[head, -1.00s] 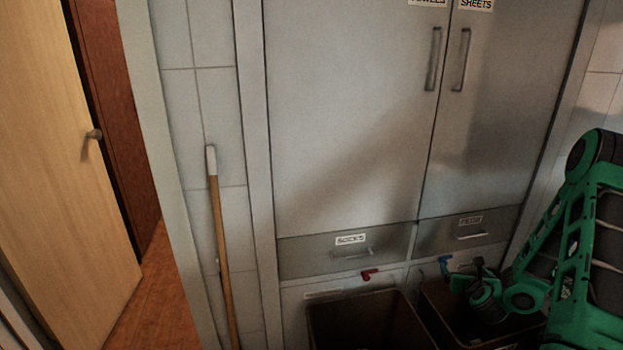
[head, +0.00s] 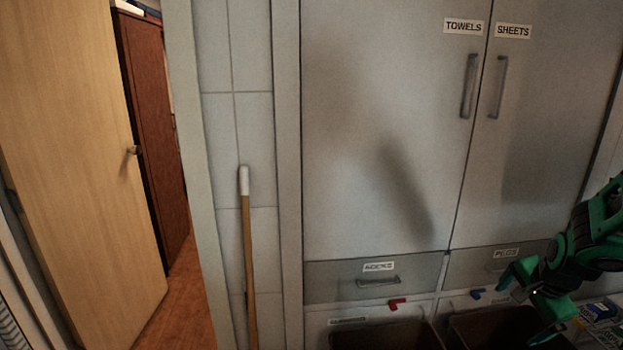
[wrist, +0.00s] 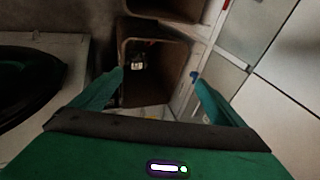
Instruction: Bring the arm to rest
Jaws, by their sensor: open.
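My gripper (head: 526,304) is at the lower right of the head view, in front of the right-hand brown bin (head: 478,328). Its green fingers are spread apart with nothing between them. In the wrist view my gripper (wrist: 158,82) also shows open, its two green fingers pointing toward the bins below. A small dark item with a pale label (wrist: 138,65) lies inside the nearer bin in that view; I cannot tell what it is. My arm comes in from the right edge of the head view.
Grey cabinet doors labelled TOWELS (head: 390,130) and SHEETS (head: 545,130) stand shut above two shut drawers. A left-hand bin (head: 385,335) stands below. A broom handle (head: 248,265) leans on the tiled wall. A wooden door (head: 75,170) stands at left. Boxes (head: 600,312) sit at lower right.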

